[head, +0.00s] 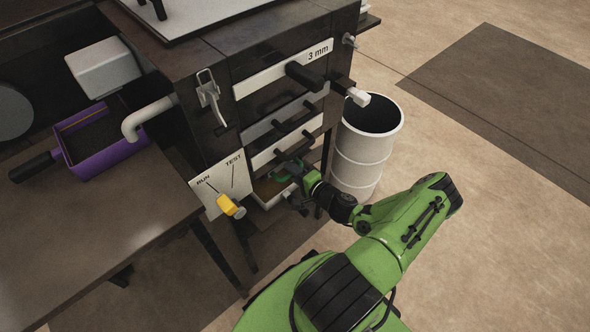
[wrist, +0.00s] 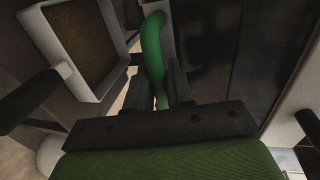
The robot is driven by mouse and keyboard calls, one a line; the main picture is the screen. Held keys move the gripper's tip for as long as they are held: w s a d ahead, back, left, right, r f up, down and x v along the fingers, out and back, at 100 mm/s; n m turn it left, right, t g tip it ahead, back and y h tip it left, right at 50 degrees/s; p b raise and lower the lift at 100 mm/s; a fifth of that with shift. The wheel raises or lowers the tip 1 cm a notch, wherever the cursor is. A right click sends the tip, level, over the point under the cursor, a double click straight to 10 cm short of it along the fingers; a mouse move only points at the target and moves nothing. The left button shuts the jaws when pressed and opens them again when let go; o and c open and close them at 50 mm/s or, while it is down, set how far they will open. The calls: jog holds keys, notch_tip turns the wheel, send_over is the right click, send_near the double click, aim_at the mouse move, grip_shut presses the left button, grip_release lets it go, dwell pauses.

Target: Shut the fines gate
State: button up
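A green curved handle (head: 284,171) shows low on the front of the dark machine, below the drawers; I take it to be the fines gate's handle, but no label confirms this. My gripper (head: 294,172) is at this handle. In the wrist view the green handle (wrist: 154,50) runs down between my two dark fingers (wrist: 160,85). The fingers stand close on either side of it; whether they press on it I cannot tell. The gate's plate is mostly hidden behind my gripper in the head view.
A "3 mm" drawer (head: 285,68) with dark handles is above. A yellow lever (head: 230,206) sits by the RUN/TEST plate (head: 217,184) at left. A white drum (head: 362,155) stands close right of my gripper. A purple tray (head: 99,138) rests on the table (head: 95,225). The floor at right is clear.

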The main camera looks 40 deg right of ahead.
jog(key=o, duration=0.3)
jog(key=shift+w, duration=0.2)
jog(key=p+v, duration=0.4)
jog(key=v, duration=1.1)
jog(key=shift+s, duration=0.4)
jog(key=shift+a+r, duration=0.1)
jog(key=shift+r, duration=0.05)
